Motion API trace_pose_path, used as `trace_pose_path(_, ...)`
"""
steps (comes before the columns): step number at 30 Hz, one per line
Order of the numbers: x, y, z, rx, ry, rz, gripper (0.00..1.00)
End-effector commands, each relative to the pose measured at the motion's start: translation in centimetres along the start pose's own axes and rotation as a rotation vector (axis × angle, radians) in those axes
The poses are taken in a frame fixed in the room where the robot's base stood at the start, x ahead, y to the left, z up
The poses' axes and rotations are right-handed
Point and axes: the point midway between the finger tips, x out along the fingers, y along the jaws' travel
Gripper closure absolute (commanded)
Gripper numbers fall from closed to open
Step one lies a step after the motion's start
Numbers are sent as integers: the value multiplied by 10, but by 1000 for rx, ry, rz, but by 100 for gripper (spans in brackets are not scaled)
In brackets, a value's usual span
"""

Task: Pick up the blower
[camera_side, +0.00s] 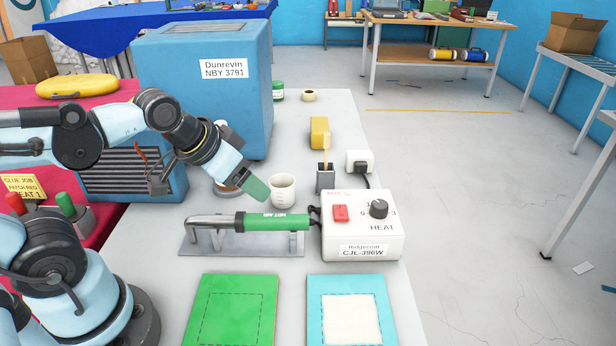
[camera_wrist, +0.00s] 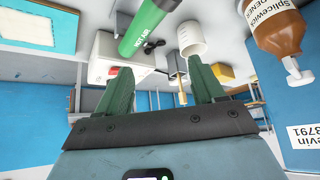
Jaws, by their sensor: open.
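The blower (camera_side: 273,222) is a hot-air tool with a green handle and a grey metal nozzle pointing left. It lies level on a grey stand (camera_side: 240,245), and a black cord runs from its right end to the white heat box (camera_side: 362,230). In the wrist view its green handle (camera_wrist: 150,25) shows at the top, beyond the fingers; the nozzle is out of view there. My gripper (camera_side: 256,188) is above and behind the handle, tilted down to the right, apart from it. Its two green fingers (camera_wrist: 162,85) are spread with nothing between them.
A white cup (camera_side: 283,190) stands close behind the handle. A brown bottle (camera_wrist: 275,28) stands near my gripper. A blue machine (camera_side: 205,85) rises behind. A black holder with a brush (camera_side: 325,178) stands to the right. Green (camera_side: 230,310) and cyan (camera_side: 316,310) boards lie in front.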

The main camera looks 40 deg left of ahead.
Motion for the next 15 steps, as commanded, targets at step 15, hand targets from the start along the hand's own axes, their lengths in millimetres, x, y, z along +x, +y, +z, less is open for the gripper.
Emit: trace_pose_path(15,11,0,-11,637,-494,187,32)
